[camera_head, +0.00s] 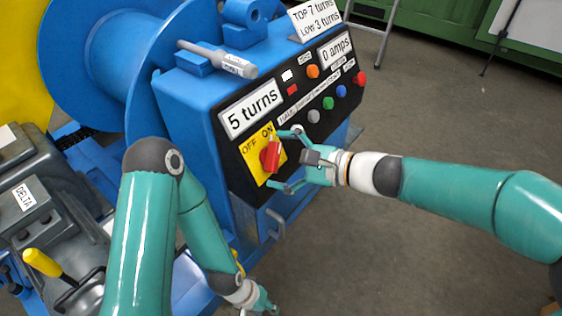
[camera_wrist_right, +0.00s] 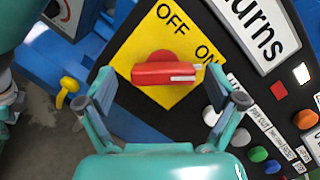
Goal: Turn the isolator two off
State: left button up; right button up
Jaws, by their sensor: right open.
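The isolator is a red rotary knob (camera_head: 270,156) on a yellow plate (camera_head: 251,163) marked OFF and ON, on the black front of the blue control box. In the right wrist view the red knob (camera_wrist_right: 160,72) lies roughly level, its white-marked end towards ON. No number shows on it. My right gripper (camera_head: 285,160) is open in front of the knob, one finger on each side; in its wrist view (camera_wrist_right: 162,90) the fingers straddle the knob without visible contact. My left gripper (camera_head: 264,303) hangs low at the bottom edge, its fingers too small to judge.
The blue control box (camera_head: 178,110) also carries a "5 turns" display (camera_head: 250,106), a "0 amps" display (camera_head: 335,49) and several coloured buttons close to my right gripper. A blue drum (camera_head: 120,60) stands behind. A yellow-handled lever (camera_head: 42,262) is at lower left. Open floor lies right.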

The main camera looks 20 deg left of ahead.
jog(key=shift+w+a+f, duration=0.1)
jog(key=shift+a+f, duration=0.05)
jog(key=shift+a, duration=0.4)
